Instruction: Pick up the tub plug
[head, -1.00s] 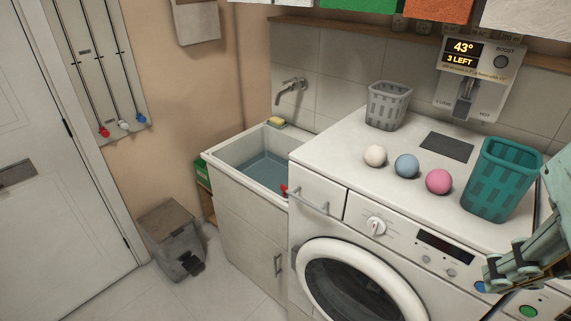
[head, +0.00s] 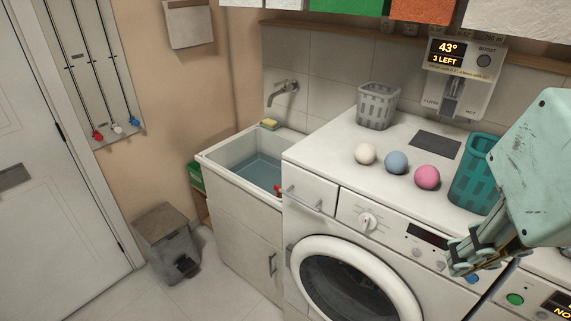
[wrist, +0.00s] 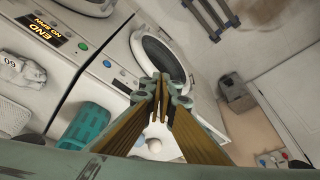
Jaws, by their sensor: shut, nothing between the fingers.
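A small red thing (head: 278,190) shows at the right end of the water-filled sink (head: 213,160), against the washing machine's edge; it may be the tub plug, but it is too small and partly hidden to tell. My gripper (head: 455,262) is shut and empty in front of the washing machine's control panel, well to the right of the sink. In the wrist view my gripper's fingers (wrist: 161,86) are together with nothing between them. I cannot make out the plug in the wrist view.
The washing machine (head: 330,165) carries a grey basket (head: 377,105), white (head: 365,154), blue (head: 396,162) and pink (head: 427,177) balls, and a teal basket (head: 473,175). A yellow sponge (head: 269,123) lies on the sink's back rim. A grey bin (head: 167,243) stands on the floor left of the sink.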

